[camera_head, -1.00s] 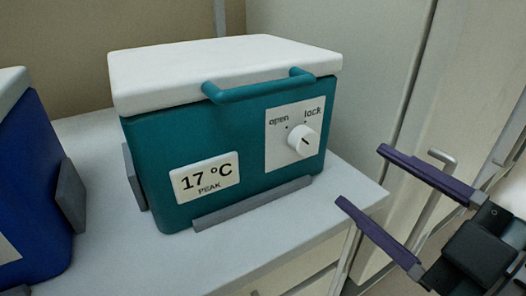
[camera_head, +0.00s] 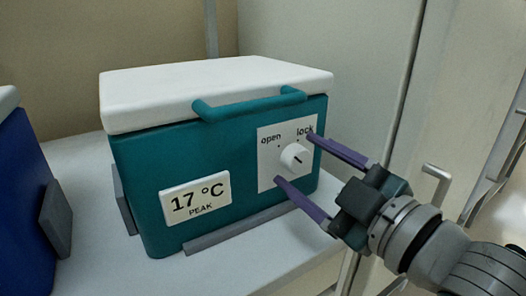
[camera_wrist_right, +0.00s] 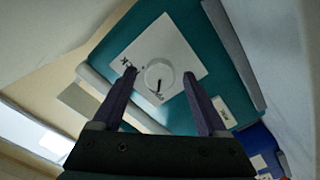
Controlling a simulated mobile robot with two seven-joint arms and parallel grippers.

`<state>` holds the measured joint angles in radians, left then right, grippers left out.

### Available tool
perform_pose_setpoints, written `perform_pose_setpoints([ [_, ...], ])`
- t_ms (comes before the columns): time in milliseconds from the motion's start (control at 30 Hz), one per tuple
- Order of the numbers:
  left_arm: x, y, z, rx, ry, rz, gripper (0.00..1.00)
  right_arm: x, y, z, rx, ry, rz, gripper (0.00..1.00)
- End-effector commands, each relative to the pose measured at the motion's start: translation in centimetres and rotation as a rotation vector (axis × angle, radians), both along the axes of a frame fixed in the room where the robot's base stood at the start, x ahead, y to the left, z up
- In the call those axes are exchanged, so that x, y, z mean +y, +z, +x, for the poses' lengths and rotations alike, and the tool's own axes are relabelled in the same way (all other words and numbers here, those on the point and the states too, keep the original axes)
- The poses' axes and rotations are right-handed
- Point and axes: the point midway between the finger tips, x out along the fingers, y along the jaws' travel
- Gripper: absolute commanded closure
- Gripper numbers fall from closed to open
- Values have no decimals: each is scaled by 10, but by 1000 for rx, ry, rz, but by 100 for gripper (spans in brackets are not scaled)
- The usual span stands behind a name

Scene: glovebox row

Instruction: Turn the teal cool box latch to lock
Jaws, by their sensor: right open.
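The teal cool box (camera_head: 145,185) with a white lid stands on a white bench. Its front has a white latch plate (camera_head: 268,172) marked "open" and "lock", with a round white knob (camera_head: 294,157). In the right wrist view, the dark line on the knob (camera_wrist_right: 158,76) lies on the side of the word "open". My right gripper (camera_head: 295,158) is open, with one purple finger at the upper right of the knob and the other at the lower left. In the wrist view, gaps show between the knob and both fingers. My left gripper is not in view.
A teal handle (camera_head: 250,105) juts out above the latch plate. A "17 °C PEAK" label (camera_head: 195,198) is on the box front. A grey rail (camera_head: 235,230) runs along the box's foot. A blue box (camera_head: 25,200) stands at the left.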

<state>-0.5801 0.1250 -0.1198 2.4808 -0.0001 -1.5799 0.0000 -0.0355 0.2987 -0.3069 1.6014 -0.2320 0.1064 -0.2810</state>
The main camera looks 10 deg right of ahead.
Motion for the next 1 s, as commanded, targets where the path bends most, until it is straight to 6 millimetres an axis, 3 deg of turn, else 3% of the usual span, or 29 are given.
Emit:
perform_pose_setpoints([
  [133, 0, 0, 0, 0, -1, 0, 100, 0, 0, 0, 0, 0, 0, 25],
  [800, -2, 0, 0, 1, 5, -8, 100, 0, 0, -1, 1, 0, 0, 100],
  [1000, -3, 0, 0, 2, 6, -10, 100, 0, 0, -1, 2, 0, 1, 100],
])
